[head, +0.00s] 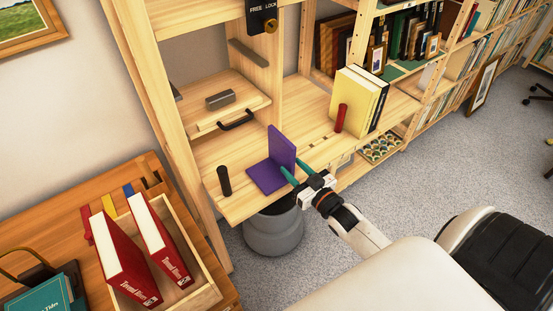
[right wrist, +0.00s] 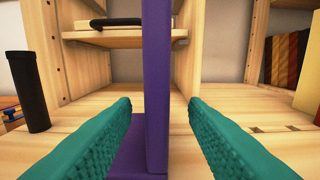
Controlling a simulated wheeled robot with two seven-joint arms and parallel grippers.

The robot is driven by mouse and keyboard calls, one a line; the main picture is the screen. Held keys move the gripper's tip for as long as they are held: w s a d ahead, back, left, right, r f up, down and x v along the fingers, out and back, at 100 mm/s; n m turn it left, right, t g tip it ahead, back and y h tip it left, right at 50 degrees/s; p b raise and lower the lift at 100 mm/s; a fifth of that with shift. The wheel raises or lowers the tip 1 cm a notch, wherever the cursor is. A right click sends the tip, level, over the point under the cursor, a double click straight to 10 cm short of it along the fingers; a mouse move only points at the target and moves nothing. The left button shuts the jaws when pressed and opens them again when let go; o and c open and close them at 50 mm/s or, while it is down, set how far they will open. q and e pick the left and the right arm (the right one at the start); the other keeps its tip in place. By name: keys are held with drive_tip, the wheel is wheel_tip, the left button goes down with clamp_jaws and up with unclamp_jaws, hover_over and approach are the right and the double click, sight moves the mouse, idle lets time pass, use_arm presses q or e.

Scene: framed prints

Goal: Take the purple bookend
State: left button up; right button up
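The purple bookend (head: 281,147) stands upright on the wooden shelf, its flat base on the board near the front edge. My right gripper (head: 291,170) is at its near side, with teal fingers pointing at it. In the right wrist view the upright plate of the bookend (right wrist: 156,70) shows edge-on between the two open fingers (right wrist: 160,103), with a gap on each side. Its base shows low between the fingers, partly hidden by the left one. The right gripper holds nothing. My left gripper is not in view.
A black cylinder (head: 224,181) stands left of the bookend, also in the right wrist view (right wrist: 27,92). A red cylinder (head: 341,118) and yellow and black books (head: 358,99) stand to the right. A grey bin (head: 274,232) is below the shelf edge. A crate (head: 206,296) holds red books.

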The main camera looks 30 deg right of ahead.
sight(284, 160)
drive_tip(key=w, duration=0.4)
drive_tip(key=shift+w+a+p, duration=0.3)
drive_tip(key=shift+w, duration=0.05)
drive_tip(key=shift+c, duration=0.2)
clamp_jaws()
drive_tip(key=shift+r, duration=0.1)
